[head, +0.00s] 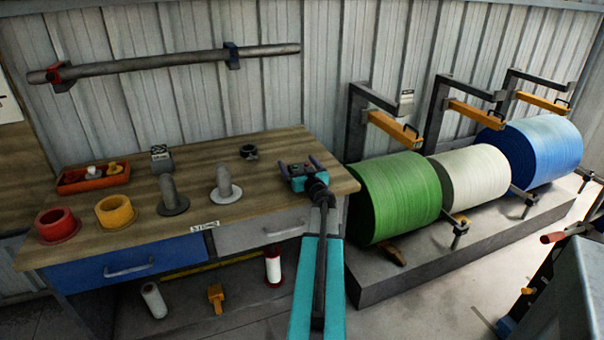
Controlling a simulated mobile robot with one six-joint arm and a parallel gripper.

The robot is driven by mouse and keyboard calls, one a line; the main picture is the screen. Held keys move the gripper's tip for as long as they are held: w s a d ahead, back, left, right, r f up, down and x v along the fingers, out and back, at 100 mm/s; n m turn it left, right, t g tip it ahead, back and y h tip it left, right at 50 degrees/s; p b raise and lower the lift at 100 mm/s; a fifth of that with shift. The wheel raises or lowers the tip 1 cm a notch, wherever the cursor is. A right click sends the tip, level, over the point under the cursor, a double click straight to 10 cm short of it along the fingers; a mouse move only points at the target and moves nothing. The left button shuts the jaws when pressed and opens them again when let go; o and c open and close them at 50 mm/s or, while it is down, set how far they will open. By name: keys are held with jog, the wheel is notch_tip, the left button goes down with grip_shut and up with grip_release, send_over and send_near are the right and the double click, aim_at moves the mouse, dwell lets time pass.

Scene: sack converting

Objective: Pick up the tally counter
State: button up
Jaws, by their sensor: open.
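A small dark, round object with a pale centre, which looks like the tally counter (249,152), sits on the wooden workbench (255,195) toward its back right. It is too small to make out any digits. My gripper (299,165) is at the right end of the bench, to the right of the counter and apart from it. Its two grey fingers are spread, with nothing seen between them. My teal arm reaches up from the bottom and hides part of the bench's front right edge.
A dark box with a label (162,160), two grey spindles (224,185), red (57,226) and yellow (115,213) rings and an orange tray (94,178) stand to the left. Green (395,198), white (470,177) and blue (530,155) rolls lie right of the bench.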

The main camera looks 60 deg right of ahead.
jog(key=shift+c, duration=0.4)
jog(key=c, duration=1.1)
jog(key=shift+c, duration=0.5)
jog(key=shift+r, duration=0.15)
jog(key=p+v, duration=0.1)
jog(key=v, duration=1.2)
jog(key=shift+a+r, duration=0.15)
jog(key=p+v, duration=0.2)
jog(key=p, duration=0.1)
jog(key=p+v, duration=0.2)
jog(key=p, duration=0.4)
jog(key=shift+s, duration=0.25)
jog(key=shift+s+a+f, duration=0.1)
jog(key=shift+f, duration=0.1)
